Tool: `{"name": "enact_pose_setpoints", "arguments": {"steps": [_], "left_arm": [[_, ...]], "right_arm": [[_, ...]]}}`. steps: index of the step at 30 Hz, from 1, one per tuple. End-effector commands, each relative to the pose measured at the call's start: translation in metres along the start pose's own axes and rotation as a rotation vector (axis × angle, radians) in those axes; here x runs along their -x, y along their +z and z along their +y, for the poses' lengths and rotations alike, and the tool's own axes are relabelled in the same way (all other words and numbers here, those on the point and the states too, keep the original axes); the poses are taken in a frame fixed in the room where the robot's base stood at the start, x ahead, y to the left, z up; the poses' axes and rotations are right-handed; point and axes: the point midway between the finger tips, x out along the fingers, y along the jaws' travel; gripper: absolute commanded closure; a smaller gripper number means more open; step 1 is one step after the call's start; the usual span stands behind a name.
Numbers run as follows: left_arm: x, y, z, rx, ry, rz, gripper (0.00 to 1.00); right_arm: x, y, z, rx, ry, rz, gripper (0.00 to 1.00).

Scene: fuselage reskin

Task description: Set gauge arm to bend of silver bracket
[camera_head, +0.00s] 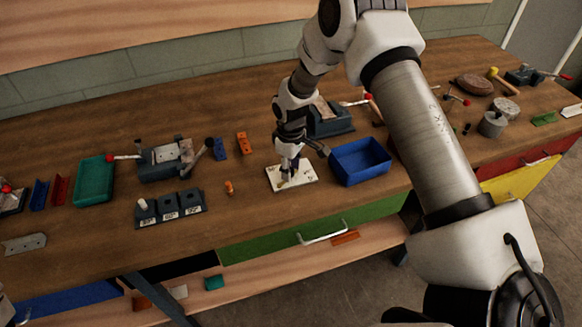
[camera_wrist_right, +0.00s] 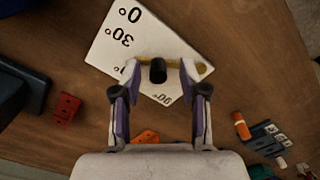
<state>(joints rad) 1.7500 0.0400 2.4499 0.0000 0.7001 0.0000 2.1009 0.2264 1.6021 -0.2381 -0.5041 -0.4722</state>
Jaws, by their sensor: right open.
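The gauge is a white angle card (camera_head: 305,170) on the bench. The wrist view shows the card (camera_wrist_right: 112,42) with printed angle marks such as 0° and 30°. A thin brass gauge arm (camera_wrist_right: 200,68) with a black knob (camera_wrist_right: 158,71) lies across it; its exact reading is hard to tell. My right gripper (camera_head: 287,178), also in the wrist view (camera_wrist_right: 160,82), points down over the card, fingers apart on either side of the knob. A grey plate with holes (camera_head: 25,243) lies at the front left; I cannot tell whether it is the silver bracket. My left gripper is out of view.
A blue bin (camera_head: 361,161) stands right beside the card. To the left are an orange piece (camera_head: 229,187), a dark block with angle labels (camera_head: 170,208), a vise (camera_head: 165,158) and a green tray (camera_head: 95,180). Bare bench lies in front of the card.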

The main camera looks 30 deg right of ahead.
Motion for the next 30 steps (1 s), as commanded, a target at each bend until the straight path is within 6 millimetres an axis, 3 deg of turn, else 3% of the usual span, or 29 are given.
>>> {"name": "enact_pose_setpoints", "arguments": {"steps": [5,13,18,30], "left_arm": [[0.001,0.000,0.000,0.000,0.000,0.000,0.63],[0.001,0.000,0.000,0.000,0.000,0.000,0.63],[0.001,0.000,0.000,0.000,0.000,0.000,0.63],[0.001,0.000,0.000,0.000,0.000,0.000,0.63]], "right_arm": [[0.017,-0.002,0.001,0.000,0.002,0.004,0.57],[0.084,-0.003,0.000,0.001,0.002,0.003,0.57],[0.113,-0.003,0.000,0.001,0.000,-0.001,0.57],[0.118,-0.003,-0.001,0.001,-0.001,-0.003,0.57]]}}
